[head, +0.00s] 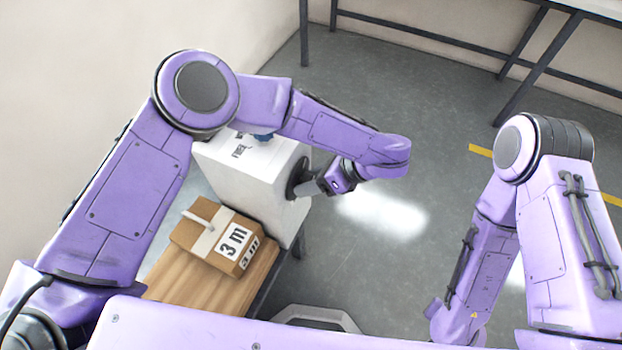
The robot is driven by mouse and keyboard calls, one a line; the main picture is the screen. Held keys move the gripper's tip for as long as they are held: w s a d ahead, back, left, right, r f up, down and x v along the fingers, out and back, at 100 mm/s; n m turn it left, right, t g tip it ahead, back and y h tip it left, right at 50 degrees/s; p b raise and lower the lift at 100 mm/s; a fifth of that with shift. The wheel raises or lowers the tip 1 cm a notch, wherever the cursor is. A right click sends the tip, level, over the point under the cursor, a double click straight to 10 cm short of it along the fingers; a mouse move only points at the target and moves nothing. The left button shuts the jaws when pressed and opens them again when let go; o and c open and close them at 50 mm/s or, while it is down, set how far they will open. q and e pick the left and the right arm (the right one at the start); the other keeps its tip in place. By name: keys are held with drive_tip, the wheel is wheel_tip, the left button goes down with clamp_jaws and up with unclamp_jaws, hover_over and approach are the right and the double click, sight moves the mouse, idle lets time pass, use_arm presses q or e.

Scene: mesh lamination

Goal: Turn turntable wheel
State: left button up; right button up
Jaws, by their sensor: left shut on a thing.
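A white box-shaped machine (245,175) stands left of centre. A dark round part (295,178), which looks like the turntable wheel, sits on its right side face. My left gripper (318,185) reaches this part from the right and is shut on it. The fingertips and the exact grip are small and partly hidden by my wrist. The upper left of the machine is partly covered by my left arm. My right arm hangs down at the right, and its gripper does not show.
A brown carton (205,248) marked "3 m", with a small white rod on top, lies on a wooden board (180,287) in front of the machine. A table with dark legs (525,68) stands at the back right. The grey floor (420,150) between is clear.

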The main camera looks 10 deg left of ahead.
use_arm(q)
drive_tip(key=o, duration=1)
drive_tip(key=shift+o, duration=0.2)
drive_tip(key=shift+d, duration=0.1)
drive_tip(key=b+v, duration=0.1)
drive_tip(key=v, duration=0.9)
drive_tip(key=shift+r, duration=0.2)
drive_tip(key=shift+d, duration=0.1)
